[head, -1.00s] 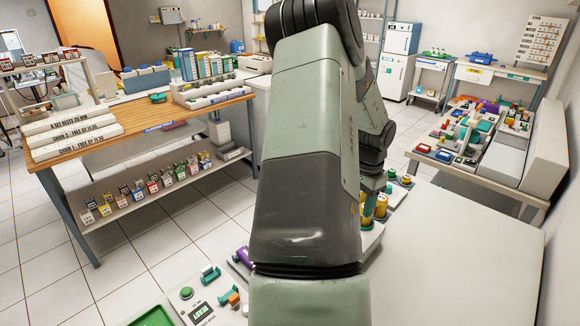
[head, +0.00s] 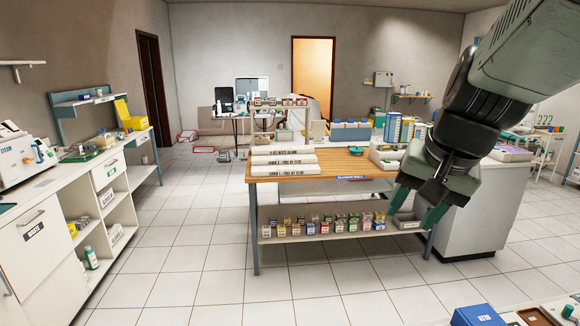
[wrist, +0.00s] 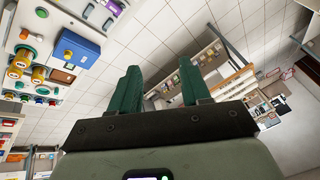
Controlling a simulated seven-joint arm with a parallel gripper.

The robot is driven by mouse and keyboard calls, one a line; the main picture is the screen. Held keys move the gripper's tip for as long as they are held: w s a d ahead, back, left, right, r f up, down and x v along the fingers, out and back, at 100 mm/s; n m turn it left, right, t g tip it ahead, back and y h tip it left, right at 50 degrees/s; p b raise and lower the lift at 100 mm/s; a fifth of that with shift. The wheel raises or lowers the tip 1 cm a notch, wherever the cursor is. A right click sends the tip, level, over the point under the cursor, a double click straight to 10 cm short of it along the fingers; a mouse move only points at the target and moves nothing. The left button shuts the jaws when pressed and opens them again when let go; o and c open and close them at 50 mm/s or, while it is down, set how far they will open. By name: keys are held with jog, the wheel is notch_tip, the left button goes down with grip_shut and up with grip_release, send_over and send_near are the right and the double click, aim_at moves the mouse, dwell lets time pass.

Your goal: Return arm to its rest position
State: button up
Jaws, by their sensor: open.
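My gripper (head: 416,207) is at the right of the head view, raised in the air with its two green fingers pointing down. The fingers are apart and nothing is between them. In the head view it overlaps the right end of the wooden-topped table (head: 330,171). In the wrist view my gripper (wrist: 158,85) shows its two green fingers spread, with floor tiles visible between them.
A white counter (head: 60,183) with open shelves runs along the left. The table's lower shelf (head: 300,234) holds a row of small labelled boxes. A blue box (head: 477,316) is at the bottom right. The tiled floor (head: 200,265) in the middle is clear.

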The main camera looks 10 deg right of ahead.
jog(key=s+a+r+n, duration=0.1)
jog(key=s+a+n, duration=0.5)
jog(key=s+a, duration=0.6)
jog(key=shift+s+a+n+t+h, duration=0.3)
jog(key=shift+s+a+n+t, duration=0.1)
jog(key=shift+s, duration=0.2)
jog(key=shift+w+d+r, duration=0.1)
jog(key=shift+r, duration=0.05)
